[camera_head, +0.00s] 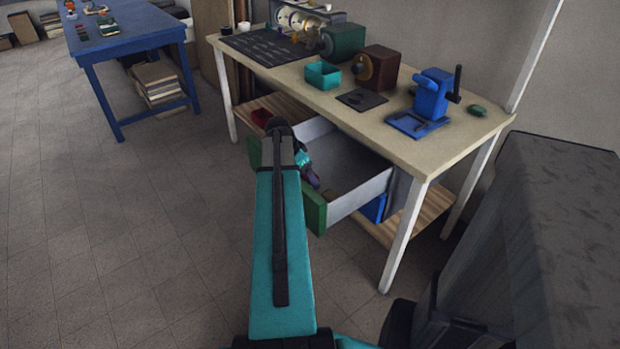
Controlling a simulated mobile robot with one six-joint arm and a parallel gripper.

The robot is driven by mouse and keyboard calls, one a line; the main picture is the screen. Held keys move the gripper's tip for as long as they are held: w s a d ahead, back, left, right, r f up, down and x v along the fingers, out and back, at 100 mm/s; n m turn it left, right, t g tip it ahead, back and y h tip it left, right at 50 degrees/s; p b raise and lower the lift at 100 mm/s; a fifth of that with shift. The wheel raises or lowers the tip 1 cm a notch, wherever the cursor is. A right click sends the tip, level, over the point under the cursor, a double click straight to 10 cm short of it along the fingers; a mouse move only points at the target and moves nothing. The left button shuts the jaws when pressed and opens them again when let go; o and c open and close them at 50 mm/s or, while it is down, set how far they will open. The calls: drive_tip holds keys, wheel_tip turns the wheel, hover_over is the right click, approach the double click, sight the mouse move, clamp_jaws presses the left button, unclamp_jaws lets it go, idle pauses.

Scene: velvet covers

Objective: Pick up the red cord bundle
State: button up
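No red cord bundle can be clearly made out. A small red object (262,117) lies on the wooden lower shelf at the left, beyond my arm; it is too small to tell whether it is cord. My teal arm reaches forward over the open drawer (362,194), whose green front is partly hidden behind the arm. My gripper (311,177) shows only in part, dark and small, at or above the drawer's opening. Its fingers cannot be made out, nor whether they hold anything.
The cream workbench (425,155) carries a teal open box (323,75), a green machine (343,41), a brown machine (378,66) and a blue vise-like tool (431,95). A blue table (128,36) stands at the back left. A dark grey block (560,240) is close at right. The left floor is clear.

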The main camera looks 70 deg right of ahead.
sight(305, 177)
idle(0.5)
drive_tip(key=c, duration=1.1)
drive_tip(key=shift+r, duration=0.1)
drive_tip(key=shift+c, duration=0.2)
wheel_tip(305, 177, up, 10)
idle(0.5)
